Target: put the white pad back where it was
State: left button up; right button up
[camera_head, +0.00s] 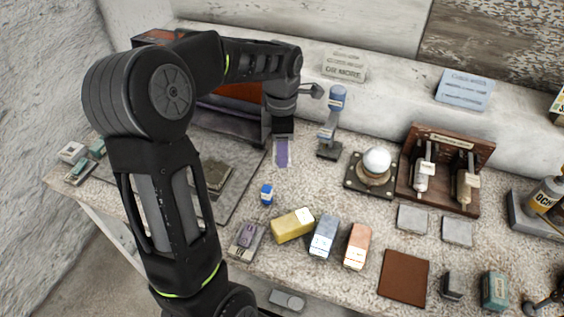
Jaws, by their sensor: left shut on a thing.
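My left gripper (282,136) points down over the back middle of the table, left of the blue-topped stand (328,125). It is shut on a small flat piece, pale with a purple middle (282,153), which shows just below the fingers. I cannot tell surely whether this piece is the white pad, or whether it touches the table. Two pale grey square pads, one left (412,218) and one right (457,231), lie in front of the wooden rack. The fingers are small and dark here. My right gripper is not in view.
A white ball on a dark square base (371,176) stands left of the wooden rack (440,190). Yellow (293,225), blue (323,237) and orange (357,246) blocks line the front. A small blue bottle (266,194) stands below the gripper. A brown square (403,277) lies front right.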

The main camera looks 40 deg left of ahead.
aim_at(282, 172)
pick_arm(q)
jog(key=shift+f, duration=0.75)
jog(key=shift+f, duration=1.85)
jog(key=shift+f, duration=0.15)
jog(key=o, duration=1.5)
jog(key=shift+c, duration=0.2)
notch_tip(282, 172, up, 12)
jog(key=shift+r, duration=0.15)
